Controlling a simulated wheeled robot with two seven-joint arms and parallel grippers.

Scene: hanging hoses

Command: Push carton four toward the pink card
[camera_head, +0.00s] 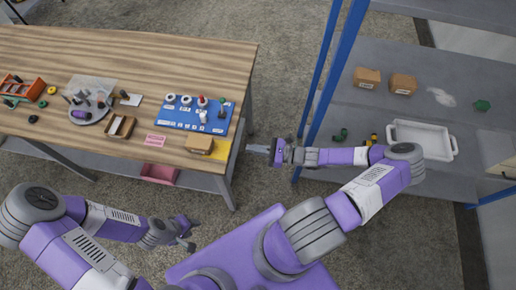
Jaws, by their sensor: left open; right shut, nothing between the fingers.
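A small brown carton (199,143) sits near the front right corner of the wooden table, beside and partly over a yellow sheet (220,150). Its number is too small to read. The pink card (156,140) lies flat on the table to the left of the carton, apart from it. My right gripper (256,148) is shut and empty. It points left, to the right of the carton and just beyond the table's right edge, not touching the carton. My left gripper (188,234) is open and empty, low in front of the table.
A blue board (194,125) with several small parts stands behind the carton. A brown tray (120,127) and a round grey tray (88,112) lie further left. Two cartons (367,77) (403,84) and a white tray (421,141) are on the right shelf, whose blue post (325,95) stands near my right arm.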

